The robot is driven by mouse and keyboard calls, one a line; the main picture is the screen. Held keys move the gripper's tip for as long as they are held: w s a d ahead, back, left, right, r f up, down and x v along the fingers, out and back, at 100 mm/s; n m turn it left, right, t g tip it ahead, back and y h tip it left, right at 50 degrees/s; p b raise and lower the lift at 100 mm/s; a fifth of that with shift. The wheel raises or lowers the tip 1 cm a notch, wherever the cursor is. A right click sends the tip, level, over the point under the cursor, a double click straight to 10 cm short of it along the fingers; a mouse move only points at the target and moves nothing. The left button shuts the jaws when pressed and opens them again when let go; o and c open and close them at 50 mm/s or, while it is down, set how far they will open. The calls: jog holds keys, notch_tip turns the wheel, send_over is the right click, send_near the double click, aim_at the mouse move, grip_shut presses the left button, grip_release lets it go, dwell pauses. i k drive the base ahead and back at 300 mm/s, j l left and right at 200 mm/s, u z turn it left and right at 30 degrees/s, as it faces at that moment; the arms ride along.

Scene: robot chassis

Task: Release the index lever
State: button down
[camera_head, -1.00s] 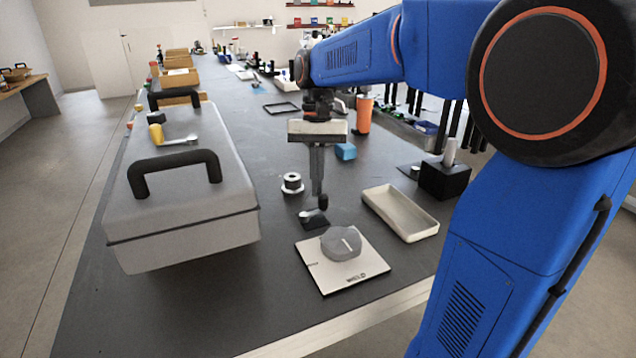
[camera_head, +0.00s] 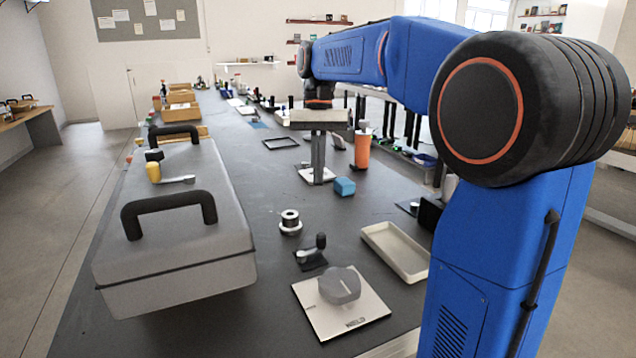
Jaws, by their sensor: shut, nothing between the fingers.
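A small lever with a black knob (camera_head: 321,241) stands on a dark base plate (camera_head: 311,262) on the bench, in front of my gripper. A second lever with a yellow end (camera_head: 153,172) lies on top of the grey case (camera_head: 180,230) at left. I cannot tell from any marking which is the index lever. A grey round knob (camera_head: 339,286) sits on a pale plate with lettering (camera_head: 365,318) nearer me. My gripper (camera_head: 318,182) points down, shut and empty, behind the black-knobbed lever and apart from it in the picture. Its fingertips overlap a pale plate (camera_head: 305,174) farther back.
A metal spool (camera_head: 290,222) stands left of the black-knobbed lever, and a shallow beige tray (camera_head: 395,252) lies at right. A blue block (camera_head: 344,187) and an orange cylinder (camera_head: 362,150) are right of my gripper. The case has two tall black handles. Bare bench lies between.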

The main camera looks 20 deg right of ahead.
aim_at(321, 237)
jog(key=k, duration=1)
